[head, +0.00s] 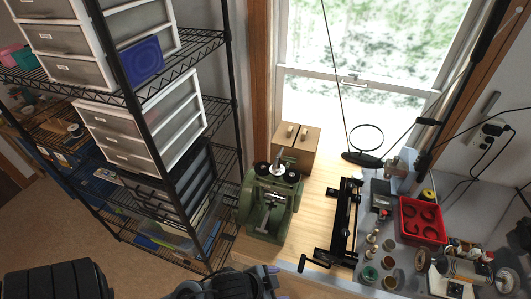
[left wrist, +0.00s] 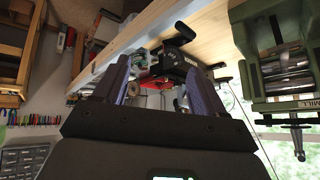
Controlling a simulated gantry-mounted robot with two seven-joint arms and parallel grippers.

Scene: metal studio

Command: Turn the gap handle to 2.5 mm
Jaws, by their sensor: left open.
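The green rolling mill (head: 268,212) stands on the wooden bench near its left end. On its top, a pale gap handle (head: 278,168) sits between two round black parts; its setting is too small to read. In the left wrist view the mill (left wrist: 262,45) hangs upside down at the upper right, with a dark crossbar-and-stem handle (left wrist: 297,123) beyond its "MILL" label. My left gripper (head: 278,282) is at the bottom edge of the head view, in front of the mill and apart from it. Its purple fingers (left wrist: 158,88) are spread and empty. My right gripper is not in view.
A wooden block (head: 296,148) stands behind the mill. A long black tool with a crank (head: 345,215) lies to its right. A red tray (head: 422,218) and several small jars are farther right. A wire shelf with drawers (head: 150,130) is at the left.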

